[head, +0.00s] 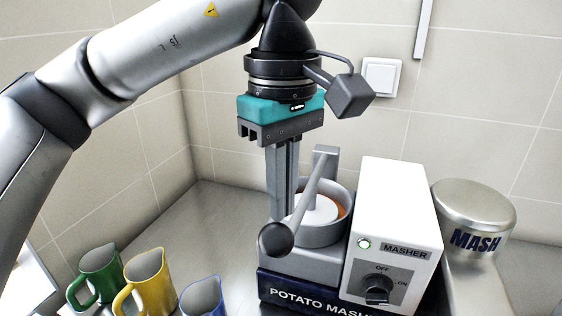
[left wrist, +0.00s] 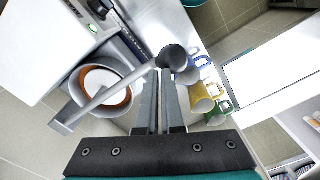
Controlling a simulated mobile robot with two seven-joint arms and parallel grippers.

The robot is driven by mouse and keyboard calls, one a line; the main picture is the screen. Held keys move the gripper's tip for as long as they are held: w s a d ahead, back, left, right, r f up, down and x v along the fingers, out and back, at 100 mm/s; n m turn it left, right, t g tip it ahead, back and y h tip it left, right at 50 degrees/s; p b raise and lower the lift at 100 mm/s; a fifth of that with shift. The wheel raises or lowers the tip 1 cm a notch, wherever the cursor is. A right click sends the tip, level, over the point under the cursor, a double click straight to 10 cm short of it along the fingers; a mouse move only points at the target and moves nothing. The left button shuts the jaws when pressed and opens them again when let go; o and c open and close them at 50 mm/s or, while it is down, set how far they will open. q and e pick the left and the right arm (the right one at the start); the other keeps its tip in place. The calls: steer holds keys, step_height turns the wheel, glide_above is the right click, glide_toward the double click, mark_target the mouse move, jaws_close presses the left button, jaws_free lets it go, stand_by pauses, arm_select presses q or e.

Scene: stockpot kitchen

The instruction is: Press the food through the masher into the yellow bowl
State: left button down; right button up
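The masher (head: 300,262) stands on the counter. Its round grey chamber (head: 318,237) holds a white disc (head: 316,213) with an orange rim of food (head: 342,211) around it. The grey lever (head: 312,188) slants from a rear post to a dark ball knob (head: 276,238) at the front. My left gripper (head: 283,216) points down beside the lever, fingers close together with nothing seen between them. In the left wrist view the lever (left wrist: 110,93) crosses just beyond the fingertips (left wrist: 160,72); I cannot tell whether they touch. A yellow jug-like vessel (head: 150,285) stands at front left; no plain yellow bowl shows.
The white control box (head: 395,215) has a lit green lamp and an OFF/ON knob (head: 377,289). A metal canister marked MASH (head: 473,210) stands on the right. Green (head: 96,275) and blue (head: 203,297) jugs flank the yellow one. Counter behind the jugs is clear.

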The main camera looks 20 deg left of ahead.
arm_select(q)
steer(key=shift+f+b, duration=0.85)
steer(key=shift+f, duration=0.15)
stand_by(1.1)
steer(key=shift+r, duration=0.1)
stand_by(2.8)
step_height(320, 180, up, 15)
steer(key=p, duration=1.3)
steer(key=shift+r+p, duration=0.2)
steer(key=shift+p, duration=0.15)
steer(key=shift+w, duration=0.1)
stand_by(0.4)
